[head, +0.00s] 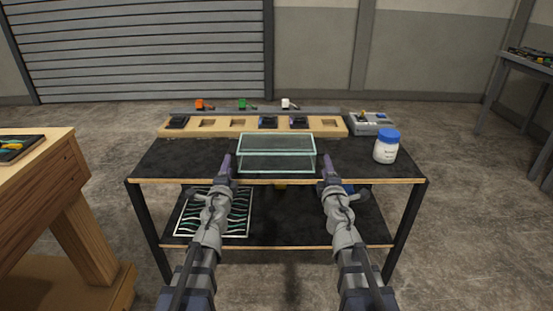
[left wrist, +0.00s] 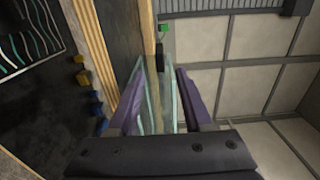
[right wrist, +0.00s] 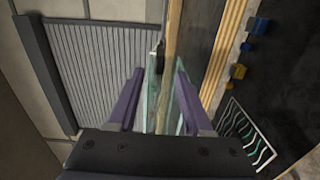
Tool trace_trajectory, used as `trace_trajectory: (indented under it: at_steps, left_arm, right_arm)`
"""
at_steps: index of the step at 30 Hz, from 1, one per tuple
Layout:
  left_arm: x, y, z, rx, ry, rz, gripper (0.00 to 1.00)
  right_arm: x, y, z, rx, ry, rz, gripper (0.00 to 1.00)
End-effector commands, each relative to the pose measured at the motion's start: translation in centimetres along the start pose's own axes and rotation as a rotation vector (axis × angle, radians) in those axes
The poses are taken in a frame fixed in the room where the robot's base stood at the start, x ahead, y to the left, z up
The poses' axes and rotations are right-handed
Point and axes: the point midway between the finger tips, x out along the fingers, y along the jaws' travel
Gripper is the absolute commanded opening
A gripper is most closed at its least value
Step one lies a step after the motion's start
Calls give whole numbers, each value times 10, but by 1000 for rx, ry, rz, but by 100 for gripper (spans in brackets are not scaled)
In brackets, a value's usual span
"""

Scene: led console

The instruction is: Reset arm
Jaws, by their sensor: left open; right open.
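A clear glass box (head: 277,155) with greenish edges stands at the front middle of the black-topped table (head: 180,160). My left gripper (head: 230,165) is open by the box's left side. In the left wrist view its purple fingers (left wrist: 160,105) are apart, with glass edges (left wrist: 153,90) showing between them. My right gripper (head: 327,168) is open by the box's right side. In the right wrist view its purple fingers (right wrist: 157,100) are also apart, with glass (right wrist: 151,90) between them. I cannot tell whether either gripper touches the glass.
Behind the box is a wooden rack (head: 222,131) with dark items in some slots. Orange (head: 200,104), green (head: 242,104) and white (head: 286,103) pieces stand behind it. At right are a grey device (head: 371,125) and a blue-lidded jar (head: 385,149). A wavy-striped panel (head: 240,224) lies below.

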Motion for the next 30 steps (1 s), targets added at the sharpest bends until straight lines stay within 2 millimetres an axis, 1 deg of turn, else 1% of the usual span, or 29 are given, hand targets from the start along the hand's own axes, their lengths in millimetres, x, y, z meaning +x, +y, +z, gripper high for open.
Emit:
trace_trajectory:
  at_steps: [4, 5, 8, 9, 11, 12, 14, 17, 20, 21, 23, 24, 26, 27, 30]
  left_arm:
    - [0, -2, 0, -7, -5, 0, 50]
    - [-1, -6, 1, -17, -14, 1, 50]
    - [-6, -24, 9, -97, -84, 11, 50]
    - [-10, -32, 13, -150, -129, 22, 50]
    - [-19, -43, 22, -248, -217, 53, 50]
    - [-26, -47, 26, -321, -281, 85, 50]
    - [-41, -48, 32, -427, -381, 148, 50]
    - [-72, -40, 30, -587, -539, 289, 50]
    - [-112, -28, 16, -719, -686, 473, 50]
    - [-131, -24, 7, -762, -740, 556, 50]
    - [-161, -19, -9, -813, -814, 687, 50]
    - [-181, -18, -20, -838, -857, 775, 50]
    - [-210, -18, -38, -864, -913, 903, 50]
    - [-229, -19, -49, -873, -942, 981, 50]
    - [-265, -23, -70, -880, -994, 1139, 50]
  right_arm:
    - [0, 2, 0, 6, -6, 0, 50]
    - [-1, 6, 1, 16, -13, -1, 50]
    - [-6, 23, 8, 96, -82, -12, 50]
    - [-10, 32, 13, 150, -130, -24, 50]
    - [-18, 42, 21, 249, -216, -56, 50]
    - [-26, 46, 26, 320, -282, -88, 50]
    - [-40, 47, 31, 427, -381, -152, 50]
    - [-71, 39, 29, 587, -538, -294, 50]
    - [-111, 28, 15, 719, -684, -477, 50]
    - [-130, 23, 6, 763, -739, -560, 50]
    - [-160, 19, -10, 814, -813, -690, 50]
    - [-180, 18, -22, 840, -856, -778, 50]
    - [-210, 18, -39, 866, -912, -905, 50]
    - [-228, 19, -50, 875, -942, -983, 50]
    - [-264, 23, -72, 882, -996, -1138, 50]
